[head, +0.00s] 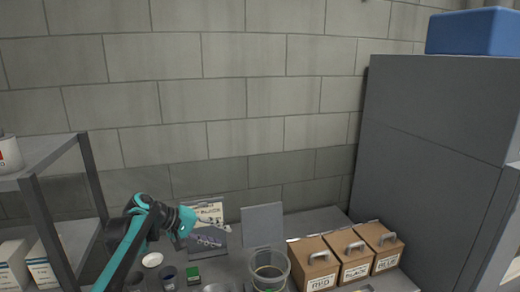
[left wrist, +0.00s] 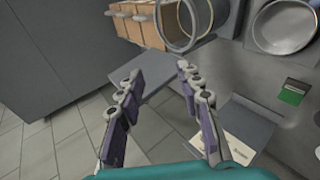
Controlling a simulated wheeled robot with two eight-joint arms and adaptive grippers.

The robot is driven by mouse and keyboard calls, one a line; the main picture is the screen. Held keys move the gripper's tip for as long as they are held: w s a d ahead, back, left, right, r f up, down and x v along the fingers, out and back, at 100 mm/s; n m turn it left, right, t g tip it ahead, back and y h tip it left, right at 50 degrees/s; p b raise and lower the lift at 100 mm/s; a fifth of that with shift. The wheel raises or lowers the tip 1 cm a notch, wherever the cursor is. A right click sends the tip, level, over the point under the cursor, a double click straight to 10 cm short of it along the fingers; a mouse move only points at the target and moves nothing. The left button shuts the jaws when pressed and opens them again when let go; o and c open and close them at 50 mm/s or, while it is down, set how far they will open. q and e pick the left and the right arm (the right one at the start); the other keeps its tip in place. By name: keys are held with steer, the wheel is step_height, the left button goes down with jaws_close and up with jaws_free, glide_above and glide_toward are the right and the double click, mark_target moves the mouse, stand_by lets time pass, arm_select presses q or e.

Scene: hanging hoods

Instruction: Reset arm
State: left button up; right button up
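My left arm, teal and black, comes up from the bottom left in the head view. Its left gripper (head: 215,226) is raised in front of the back wall, before a card reading "BLACK" (head: 210,210). In the left wrist view the two fingers of the left gripper (left wrist: 156,72) are spread apart with nothing between them. A grey panel (left wrist: 150,76) lies behind the fingertips in that view. My right gripper is not in view.
Wooden boxes labelled RED (head: 315,268), BLACK (head: 350,260) and BLUE (head: 382,248) stand at the right. A clear round container (head: 270,268) and a green block (head: 193,275) are nearer the middle. A shelf (head: 50,160) is left, a tall grey cabinet (head: 430,160) right.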

arm_select(q)
steer(key=s+a+f+m+y, duration=0.1)
steer(key=s+f+y, duration=0.2)
steer(key=s, duration=0.7)
steer(key=s+a+f+m+t+y+b, duration=0.1)
steer(key=s+a+f+m+y, duration=0.1)
steer(key=s+f, duration=0.4)
steer(key=s+a+f+m+t+y+b, duration=0.1)
steer(key=s+f+y, duration=0.3)
steer(key=s, duration=1.1)
steer(key=shift+a+f+m, duration=0.45)
steer(key=shift+f+m, duration=0.05)
steer(key=shift+f, duration=0.25)
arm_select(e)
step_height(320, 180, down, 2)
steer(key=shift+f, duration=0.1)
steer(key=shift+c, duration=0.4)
